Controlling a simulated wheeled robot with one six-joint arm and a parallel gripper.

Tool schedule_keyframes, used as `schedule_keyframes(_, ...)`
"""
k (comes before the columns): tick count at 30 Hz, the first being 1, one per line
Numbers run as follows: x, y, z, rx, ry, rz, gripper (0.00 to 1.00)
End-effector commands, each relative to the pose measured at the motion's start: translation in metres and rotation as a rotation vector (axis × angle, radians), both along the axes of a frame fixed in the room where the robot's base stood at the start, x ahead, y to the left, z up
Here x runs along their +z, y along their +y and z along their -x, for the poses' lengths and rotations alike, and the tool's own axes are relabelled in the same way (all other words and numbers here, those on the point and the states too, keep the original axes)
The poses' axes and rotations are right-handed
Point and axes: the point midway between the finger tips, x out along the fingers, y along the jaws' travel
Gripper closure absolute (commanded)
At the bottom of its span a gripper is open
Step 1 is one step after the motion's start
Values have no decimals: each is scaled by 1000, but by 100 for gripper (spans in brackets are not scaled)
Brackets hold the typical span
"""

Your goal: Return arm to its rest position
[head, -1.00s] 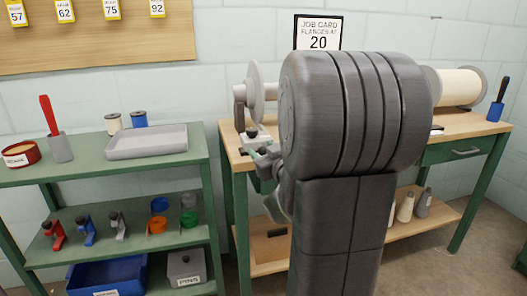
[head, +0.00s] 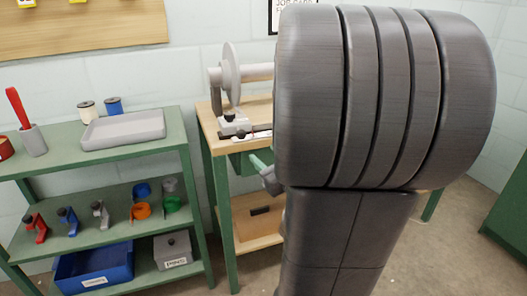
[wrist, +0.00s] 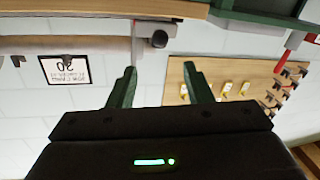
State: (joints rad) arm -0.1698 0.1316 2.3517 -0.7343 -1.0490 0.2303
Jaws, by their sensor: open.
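My gripper (wrist: 160,76) shows in the wrist view with its two green fingers spread apart. Nothing is between them. The wrist picture is upside down, and the fingers stand out against the pale wall, between the job card and the pegboard. In the head view my own dark grey arm is bent up and fills the right half. It hides much of the workbench, and I cannot make out the fingers there.
The workbench (head: 205,118) carries a fixture with a grey disc (head: 231,75). A green shelf (head: 100,160) at left holds a grey tray (head: 123,130), spools, small coloured clamps and a blue bin (head: 94,268). The pegboard (wrist: 253,72) and job card (wrist: 65,69) are on the wall.

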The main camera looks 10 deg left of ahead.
Motion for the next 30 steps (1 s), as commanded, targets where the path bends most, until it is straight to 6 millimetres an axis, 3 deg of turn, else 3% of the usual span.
schedule_keyframes(14, -1, 5, -5, 2, -2, 1, 54)
schedule_keyframes(20, -2, 24, -23, 4, -2, 1, 54)
schedule_keyframes(30, -2, 71, -69, 3, -2, 0, 54)
